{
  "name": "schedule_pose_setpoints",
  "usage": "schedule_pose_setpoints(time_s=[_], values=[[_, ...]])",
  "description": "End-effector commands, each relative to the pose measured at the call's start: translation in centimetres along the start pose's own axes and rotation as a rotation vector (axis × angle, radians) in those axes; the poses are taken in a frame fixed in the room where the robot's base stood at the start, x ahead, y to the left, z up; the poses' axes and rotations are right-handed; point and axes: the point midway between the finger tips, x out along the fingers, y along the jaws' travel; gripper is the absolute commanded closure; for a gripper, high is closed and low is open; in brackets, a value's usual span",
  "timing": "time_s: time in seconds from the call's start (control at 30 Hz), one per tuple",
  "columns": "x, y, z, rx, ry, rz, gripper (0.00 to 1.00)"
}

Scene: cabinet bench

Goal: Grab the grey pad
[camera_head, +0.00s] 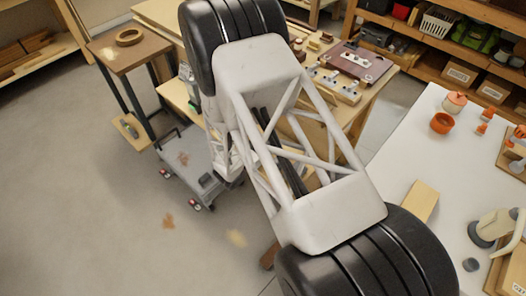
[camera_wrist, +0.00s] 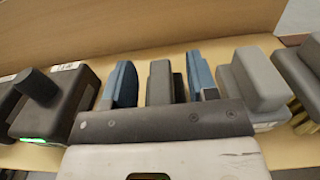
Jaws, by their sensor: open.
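In the wrist view, my gripper (camera_wrist: 160,66) is open, with its two blue fingers apart. A small upright grey block (camera_wrist: 160,80), with a darker right side, shows between the fingers and looks like the grey pad. I cannot tell whether the fingers touch it. The dark front bar of my gripper hides its lower part. A larger stepped grey block (camera_wrist: 257,80) stands just right of the right finger. In the head view, my arm covers the middle, and neither my gripper nor the pad can be made out.
In the wrist view, a dark device (camera_wrist: 60,100) with a handle and green light is at left. A dark block (camera_wrist: 298,72) is at far right. A wooden board (camera_wrist: 150,25) rises behind. In the head view, a white table (camera_head: 400,165) is at right and a grey cart (camera_head: 190,165) at left.

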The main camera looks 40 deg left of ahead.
Motion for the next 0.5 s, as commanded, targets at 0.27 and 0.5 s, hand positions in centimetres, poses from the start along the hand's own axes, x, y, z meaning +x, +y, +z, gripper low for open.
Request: schedule_pose_setpoints(time_s=[0.27,0.5], values=[[-0.01,0.01,0.0,0.0,0.0,0.0,0.47],[-0.01,0.02,0.0,0.0,0.0,0.0,0.48]])
